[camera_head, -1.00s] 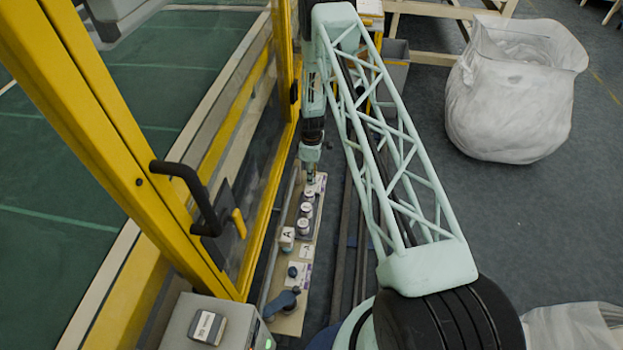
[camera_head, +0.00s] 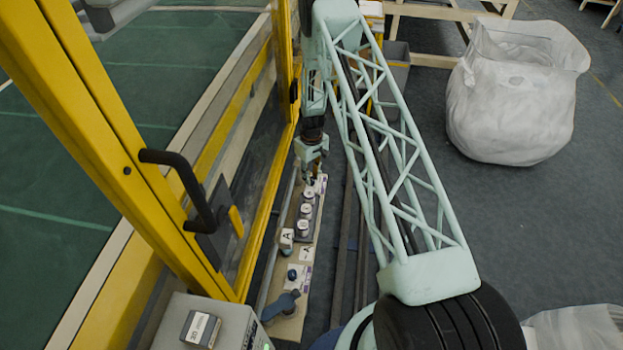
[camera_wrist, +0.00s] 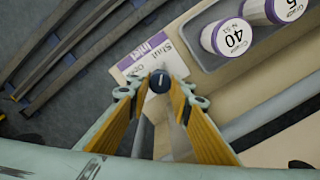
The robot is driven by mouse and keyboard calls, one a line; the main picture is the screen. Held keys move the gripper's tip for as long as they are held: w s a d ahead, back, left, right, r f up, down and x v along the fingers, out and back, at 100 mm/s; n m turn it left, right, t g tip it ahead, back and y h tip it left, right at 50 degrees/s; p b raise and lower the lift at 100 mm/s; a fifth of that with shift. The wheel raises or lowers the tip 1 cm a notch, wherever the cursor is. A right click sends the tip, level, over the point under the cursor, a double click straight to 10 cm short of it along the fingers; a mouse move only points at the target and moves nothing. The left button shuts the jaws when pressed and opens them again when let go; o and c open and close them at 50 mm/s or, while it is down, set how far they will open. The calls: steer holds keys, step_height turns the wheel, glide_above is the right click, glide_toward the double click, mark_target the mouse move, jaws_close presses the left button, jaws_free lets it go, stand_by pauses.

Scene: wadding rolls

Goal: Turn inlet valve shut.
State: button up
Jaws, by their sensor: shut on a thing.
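The inlet valve shows in the wrist view as a small dark blue knob (camera_wrist: 160,82) with a light mark on its top. In the head view my gripper (camera_head: 311,178) is at the far end of the narrow board (camera_head: 268,330), and the knob there is too small and covered to make out.
A second blue knob (camera_head: 292,273) and a blue-grey lever (camera_head: 283,304) are nearer on the board. A yellow-framed glass door (camera_head: 262,170) stands left.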

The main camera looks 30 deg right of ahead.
mark_target(312, 179)
steer(key=shift+m, duration=0.3)
steer(key=o, duration=0.8)
steer(key=shift+o, duration=0.2)
steer(key=shift+r, duration=0.15)
step_height(312, 179, up, 12)
stand_by(0.8)
stand_by(0.6)
